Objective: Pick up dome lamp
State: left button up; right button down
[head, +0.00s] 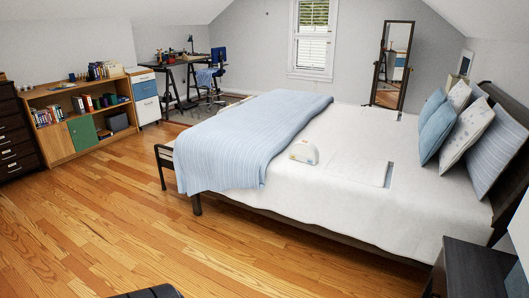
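A small white dome-shaped object (304,152), which looks like the dome lamp, sits on the bed. It has a rounded top, a flat-looking base and a small yellowish mark on its front. It rests on the white bedding just right of the blue blanket's edge (245,140), with nothing covering it. Neither of my grippers shows in the head view.
The bed (350,195) fills the middle and right, with several pillows (466,130) by its headboard. A dark nightstand (470,268) stands at lower right. A bench-like dark frame (160,165) is at the bed's foot. The wooden floor (110,220) at left is clear.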

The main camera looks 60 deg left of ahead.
aim_at(303, 151)
jog(key=u, duration=1.5)
jog(key=i+l, duration=0.15)
jog(key=i, duration=0.4)
jog(key=i+l, duration=0.15)
jog(key=i, duration=0.4)
jog(key=i+l, duration=0.15)
jog(key=i, duration=0.4)
jog(key=i+l, duration=0.15)
jog(key=i, duration=0.4)
